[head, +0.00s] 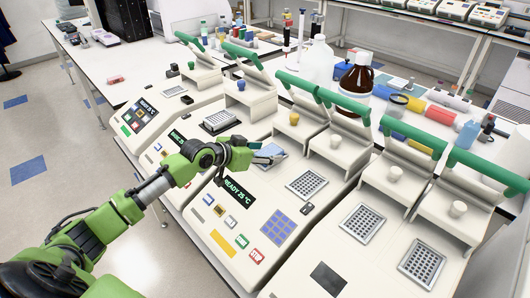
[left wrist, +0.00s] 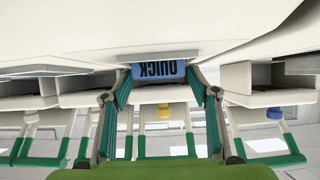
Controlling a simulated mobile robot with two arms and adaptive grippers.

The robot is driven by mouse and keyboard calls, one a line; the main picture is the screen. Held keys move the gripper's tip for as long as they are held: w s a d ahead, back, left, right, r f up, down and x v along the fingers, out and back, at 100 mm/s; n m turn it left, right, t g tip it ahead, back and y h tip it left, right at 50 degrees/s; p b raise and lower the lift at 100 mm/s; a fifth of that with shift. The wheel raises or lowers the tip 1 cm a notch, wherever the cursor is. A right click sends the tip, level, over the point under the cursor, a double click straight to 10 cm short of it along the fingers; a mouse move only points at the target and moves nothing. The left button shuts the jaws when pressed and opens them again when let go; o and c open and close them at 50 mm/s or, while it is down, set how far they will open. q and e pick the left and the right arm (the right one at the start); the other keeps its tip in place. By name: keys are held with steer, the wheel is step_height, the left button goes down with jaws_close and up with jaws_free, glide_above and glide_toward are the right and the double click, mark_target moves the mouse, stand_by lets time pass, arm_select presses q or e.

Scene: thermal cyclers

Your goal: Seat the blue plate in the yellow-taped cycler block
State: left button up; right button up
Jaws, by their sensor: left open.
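A light-blue plate (head: 272,150) lies at the left well of the middle cycler (head: 235,219), just past my left gripper (head: 266,158). I cannot tell whether it sits fully flat in the well. In the left wrist view, a blue face with dark upside-down lettering (left wrist: 158,70) shows between the open fingers of my left gripper (left wrist: 158,88). A yellow knob (head: 294,118) is on the raised lid behind this well; it also shows in the left wrist view (left wrist: 163,110). Any yellow tape on the block itself cannot be made out. My right gripper is out of view.
The middle cycler's right well (head: 307,184) is bare, with a white-knobbed raised lid. Another cycler (head: 365,245) stands at the right with two bare wells. Farther left cyclers (head: 150,110) also have raised lids. Bottles, including a brown one (head: 357,76), stand behind the lids.

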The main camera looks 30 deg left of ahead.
arm_select(q)
steer(key=b+v, duration=0.2)
steer(key=v, duration=0.8)
steer(key=shift+a, duration=0.1)
steer(key=shift+v, duration=1)
steer(key=shift+w+r, duration=0.1)
steer(key=shift+r, duration=0.05)
